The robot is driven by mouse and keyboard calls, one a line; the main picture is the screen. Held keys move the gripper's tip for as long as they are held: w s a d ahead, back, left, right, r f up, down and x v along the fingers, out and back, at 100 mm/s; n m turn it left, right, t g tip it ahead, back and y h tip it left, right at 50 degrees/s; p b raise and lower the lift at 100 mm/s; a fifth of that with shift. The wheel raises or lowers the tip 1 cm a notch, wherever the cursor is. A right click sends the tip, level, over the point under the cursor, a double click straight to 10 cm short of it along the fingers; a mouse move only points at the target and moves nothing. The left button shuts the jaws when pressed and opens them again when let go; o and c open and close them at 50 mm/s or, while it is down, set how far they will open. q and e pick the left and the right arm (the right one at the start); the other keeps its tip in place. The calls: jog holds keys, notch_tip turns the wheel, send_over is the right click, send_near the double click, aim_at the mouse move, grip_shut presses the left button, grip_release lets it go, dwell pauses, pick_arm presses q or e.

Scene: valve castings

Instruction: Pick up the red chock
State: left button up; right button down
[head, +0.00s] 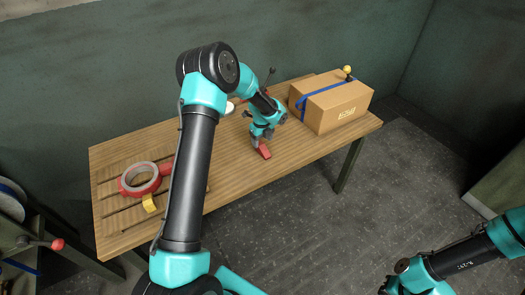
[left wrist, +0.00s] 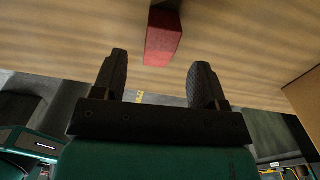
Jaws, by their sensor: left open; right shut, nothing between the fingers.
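The red chock (head: 265,152) lies on the wooden table near its front edge. In the left wrist view the chock (left wrist: 163,38) is a red block just beyond my fingertips, roughly centred between them. My left gripper (left wrist: 160,70) is open and empty, its two dark fingers apart on either side of the chock's line. In the head view my left gripper (head: 260,144) is right at the chock and hides part of it. My right arm shows at the lower right, but its fingers are not visible.
A cardboard box (head: 335,107) with a blue strap stands on the table to the right. A red tape roll (head: 127,191) and a yellow block (head: 149,203) lie at the left end.

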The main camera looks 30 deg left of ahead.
aim_at(262, 146)
pick_arm(q)
notch_tip(262, 146, down, 5)
dwell(0.3)
dwell(0.4)
jog(key=c, duration=1)
jog(key=shift+r, duration=0.45)
notch_tip(262, 146, up, 3)
jog(key=shift+f, duration=0.1)
jog(key=s+d, duration=0.2)
jog(key=s, duration=0.2)
jog(key=s+d+r, duration=0.1)
jog(key=s+d, duration=0.2)
jog(key=s, duration=0.2)
jog(key=s+d, duration=0.3)
jog(key=s, duration=0.1)
jog(key=shift+s+d+r, duration=0.15)
jog(key=shift+s+d, duration=0.05)
jog(key=shift+s, duration=0.1)
